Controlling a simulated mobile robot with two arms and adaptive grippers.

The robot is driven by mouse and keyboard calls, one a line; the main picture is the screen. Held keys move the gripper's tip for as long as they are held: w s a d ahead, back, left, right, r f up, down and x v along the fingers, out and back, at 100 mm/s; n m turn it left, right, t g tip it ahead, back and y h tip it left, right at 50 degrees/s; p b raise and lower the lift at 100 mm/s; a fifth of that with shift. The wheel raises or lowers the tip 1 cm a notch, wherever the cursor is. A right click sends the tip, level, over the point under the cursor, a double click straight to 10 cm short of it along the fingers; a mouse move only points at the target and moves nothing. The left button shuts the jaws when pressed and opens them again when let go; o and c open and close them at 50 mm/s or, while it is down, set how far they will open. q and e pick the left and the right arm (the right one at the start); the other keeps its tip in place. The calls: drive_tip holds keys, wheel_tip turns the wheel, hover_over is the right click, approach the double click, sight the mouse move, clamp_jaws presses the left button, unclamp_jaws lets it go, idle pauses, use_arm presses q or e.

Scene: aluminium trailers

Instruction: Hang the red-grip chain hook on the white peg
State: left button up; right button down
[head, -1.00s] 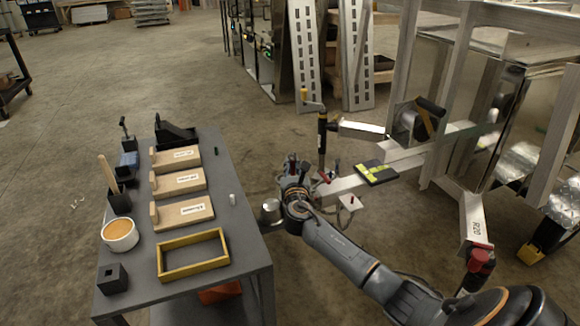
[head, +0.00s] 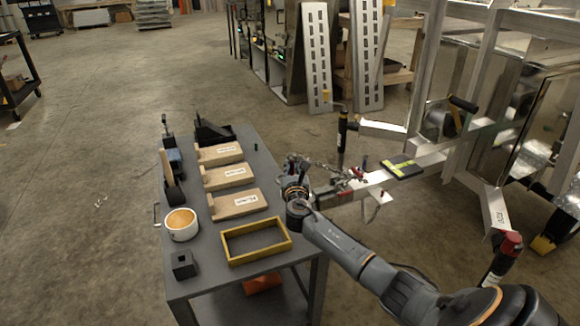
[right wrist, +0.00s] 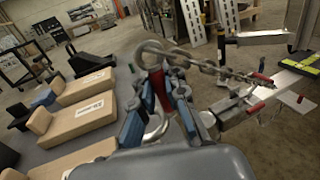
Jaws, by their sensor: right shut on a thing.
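The red-grip chain hook (right wrist: 161,88) sits between the blue pads of my right gripper (right wrist: 160,108), which is shut on its red grip. A bright metal loop (right wrist: 150,50) stands above the pads, and a curved metal part shows below them. A chain (right wrist: 225,72) runs from it to the right, towards the trailer tongue. In the head view my right gripper (head: 296,178) is at the table's right edge, and the chain (head: 322,164) reaches to the tongue (head: 430,156). I cannot make out the white peg for certain. My left gripper is out of view.
The grey table (head: 215,262) holds several wooden blocks (head: 234,203), a yellow frame (head: 228,257), a white cup (head: 181,224) and a black socket block (head: 184,264). A black-handled jack (head: 342,135) stands on the tongue. Another red part (head: 357,172) is near the tongue's end.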

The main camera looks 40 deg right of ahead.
drive_tip(key=shift+a, duration=0.15)
drive_tip(key=shift+f+b, duration=0.4)
drive_tip(key=shift+f, duration=0.1)
drive_tip(key=shift+f+b, duration=1.85)
drive_tip(key=shift+f, duration=0.4)
